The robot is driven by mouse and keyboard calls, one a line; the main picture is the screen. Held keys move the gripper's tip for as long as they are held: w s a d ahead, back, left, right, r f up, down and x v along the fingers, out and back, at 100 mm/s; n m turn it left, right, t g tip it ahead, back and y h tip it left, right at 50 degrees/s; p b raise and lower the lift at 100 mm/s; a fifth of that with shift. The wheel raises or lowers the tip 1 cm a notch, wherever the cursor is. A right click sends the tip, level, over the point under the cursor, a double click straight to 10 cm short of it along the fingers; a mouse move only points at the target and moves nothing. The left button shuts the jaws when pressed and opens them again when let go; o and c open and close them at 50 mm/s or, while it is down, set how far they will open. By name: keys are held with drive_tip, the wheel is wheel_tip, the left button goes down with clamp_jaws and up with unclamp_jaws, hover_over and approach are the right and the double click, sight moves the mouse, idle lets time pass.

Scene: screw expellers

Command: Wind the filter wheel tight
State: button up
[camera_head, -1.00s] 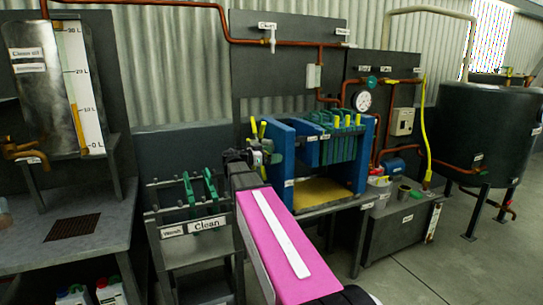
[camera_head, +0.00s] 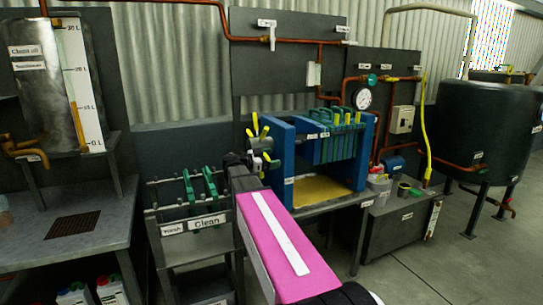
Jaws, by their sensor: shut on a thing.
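The filter wheel (camera_head: 257,130) has yellow-tipped spokes and sits at the left end of the blue filter press (camera_head: 284,160). My gripper (camera_head: 264,160) is at the lower side of the wheel, at the end of my pink arm. It is shut on the wheel, apparently at a lower spoke. The fingertips and the held spoke are small and partly hidden, so the exact contact is hard to see.
A rack labelled Clean (camera_head: 207,221) with green plates stands left of my arm. A yellow tray surface (camera_head: 318,190) lies under the press. A pressure gauge (camera_head: 362,98) and copper pipes are at the right. A dark tank (camera_head: 484,130) stands far right, with open floor before it.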

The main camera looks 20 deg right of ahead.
drive_tip(key=shift+w+f+m, duration=0.3)
drive_tip(key=shift+f+m, duration=0.45)
drive_tip(key=shift+m, duration=0.1)
drive_tip(key=shift+w+f+m, duration=0.25)
drive_tip(key=shift+f+m, duration=0.5)
drive_tip(key=shift+m, duration=0.1)
drive_tip(key=o, duration=1.1)
drive_tip(key=shift+a, duration=0.1)
drive_tip(key=a, duration=1)
drive_tip(key=shift+s+a, duration=0.15)
drive_tip(key=shift+a, duration=0.25)
